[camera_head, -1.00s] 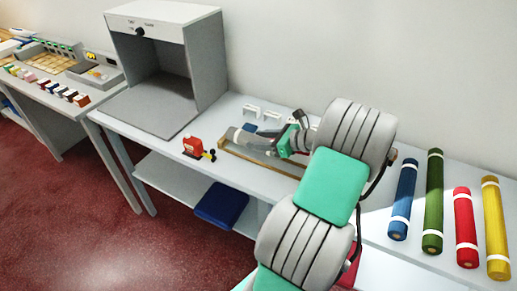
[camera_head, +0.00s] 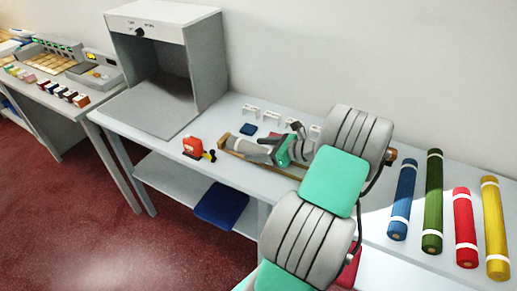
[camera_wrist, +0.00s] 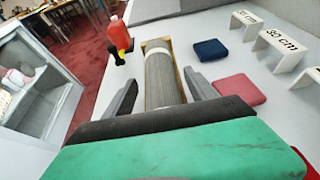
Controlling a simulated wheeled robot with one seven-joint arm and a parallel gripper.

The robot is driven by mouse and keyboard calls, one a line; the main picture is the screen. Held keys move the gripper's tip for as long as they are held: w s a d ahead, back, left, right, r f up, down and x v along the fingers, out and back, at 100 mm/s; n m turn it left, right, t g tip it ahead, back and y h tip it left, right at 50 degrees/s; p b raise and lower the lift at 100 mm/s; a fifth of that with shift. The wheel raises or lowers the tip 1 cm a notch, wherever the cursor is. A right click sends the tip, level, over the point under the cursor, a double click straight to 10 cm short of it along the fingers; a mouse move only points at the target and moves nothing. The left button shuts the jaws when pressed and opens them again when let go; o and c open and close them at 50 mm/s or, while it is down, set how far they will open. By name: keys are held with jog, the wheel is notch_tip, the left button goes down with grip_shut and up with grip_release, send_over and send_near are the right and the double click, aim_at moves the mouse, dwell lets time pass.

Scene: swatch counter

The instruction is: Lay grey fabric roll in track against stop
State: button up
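The grey fabric roll (camera_wrist: 164,82) lies lengthwise in the wooden track (camera_wrist: 181,84) in the wrist view, its far end close to the track's far end piece (camera_wrist: 156,43). I cannot tell whether the two touch. My gripper (camera_wrist: 162,78) is open, one finger on each side of the roll, with gaps between fingers and roll. In the head view my gripper (camera_head: 258,148) is low over the track (camera_head: 227,141) and hides most of the roll.
A red and black tool (camera_head: 193,146) stands left of the track. A blue swatch (camera_head: 248,129), a pink swatch (camera_wrist: 238,91) and white labelled brackets (camera_wrist: 285,49) lie behind it. Blue, green, red and yellow rolls (camera_head: 433,200) lie at right. A grey booth (camera_head: 205,65) stands left.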

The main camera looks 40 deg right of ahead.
jog(key=shift+r, duration=0.1)
jog(key=v, duration=0.8)
jog(key=p+v, duration=0.1)
jog(key=v, duration=0.3)
jog(key=shift+r, duration=0.35)
jog(key=w+a+n+g, duration=0.1)
jog(key=w+a+n, duration=0.1)
jog(key=a, duration=0.1)
jog(key=w+a+n+g, duration=0.1)
jog(key=w+a+n, duration=0.2)
jog(key=w+a+n+g, duration=0.2)
jog(key=w+a, duration=0.1)
jog(key=a, duration=0.1)
jog(key=shift+f+n+y, duration=0.2)
jog(key=shift+n+y, duration=0.1)
jog(key=shift+n, duration=0.1)
jog(key=w+a+n+g+h, duration=0.15)
jog(key=a+n+g, duration=0.25)
jog(key=a+n, duration=0.55)
jog(key=s+a+r+n+h, duration=0.1)
jog(key=s+a+n+h, duration=0.1)
jog(key=s+a+n, duration=0.3)
jog(key=s+a+r+n+g+h, duration=0.1)
jog(key=s+a+n, duration=0.3)
jog(key=a+n, duration=0.6)
jog(key=shift+s+a+r+g+h, duration=0.15)
jog(key=shift+s+a+g+h, duration=0.15)
jog(key=shift+s+a+h, duration=0.1)
